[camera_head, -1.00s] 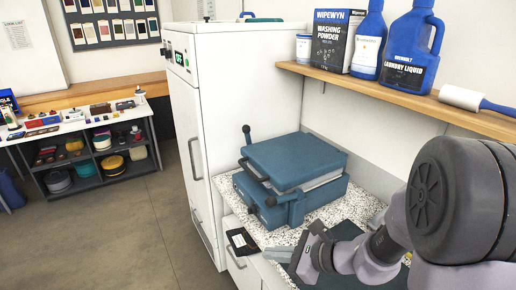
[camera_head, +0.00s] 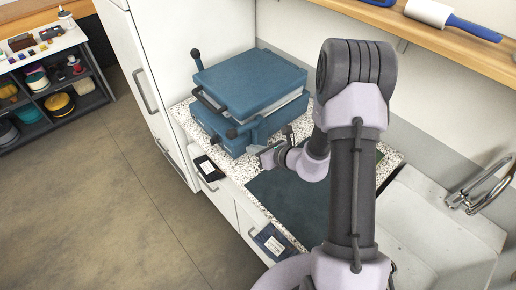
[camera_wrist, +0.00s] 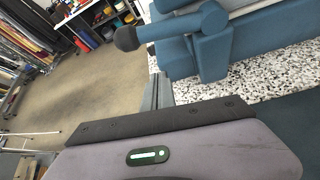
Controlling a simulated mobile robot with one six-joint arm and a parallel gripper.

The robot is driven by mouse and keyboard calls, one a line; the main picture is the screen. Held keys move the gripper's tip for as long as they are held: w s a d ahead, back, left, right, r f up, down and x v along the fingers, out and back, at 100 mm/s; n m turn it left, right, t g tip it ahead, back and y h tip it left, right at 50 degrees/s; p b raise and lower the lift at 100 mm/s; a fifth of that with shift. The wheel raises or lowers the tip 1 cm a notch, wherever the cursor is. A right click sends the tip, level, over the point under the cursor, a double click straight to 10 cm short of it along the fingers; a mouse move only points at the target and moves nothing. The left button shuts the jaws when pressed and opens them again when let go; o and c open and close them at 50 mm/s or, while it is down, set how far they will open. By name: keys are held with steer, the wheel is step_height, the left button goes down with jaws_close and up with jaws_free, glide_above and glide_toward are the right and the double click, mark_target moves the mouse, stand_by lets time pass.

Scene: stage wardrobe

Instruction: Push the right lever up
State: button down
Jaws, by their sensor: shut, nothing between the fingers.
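A blue press (camera_head: 250,80) with a lid stands on the speckled counter. Its left lever (camera_head: 196,56) points up with a black knob on top. Its right lever (camera_head: 240,129) lies roughly level, its black knob pointing to the front. The right lever also shows in the wrist view (camera_wrist: 180,28), knob at the left, blue arm running right to its pivot block. My gripper (camera_head: 264,157) is shut and empty, just right of and below the right lever. In the wrist view the grey fingers (camera_wrist: 159,88) point toward the lever, apparently apart from it.
A dark mat (camera_head: 290,205) lies on the counter (camera_head: 180,112) by my arm. A sink (camera_head: 435,235) with a tap is at the right. A tall white cabinet (camera_head: 150,50) stands left of the press. A wooden shelf (camera_head: 450,45) runs above. The floor (camera_head: 90,200) at left is clear.

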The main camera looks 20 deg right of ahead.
mark_target(246, 128)
steer(key=w, duration=0.1)
steer(key=w+a+r, duration=0.1)
steer(key=w, duration=0.3)
steer(key=shift+a+r, duration=0.2)
steer(key=shift+a, duration=0.15)
steer(key=shift+s+r, duration=0.1)
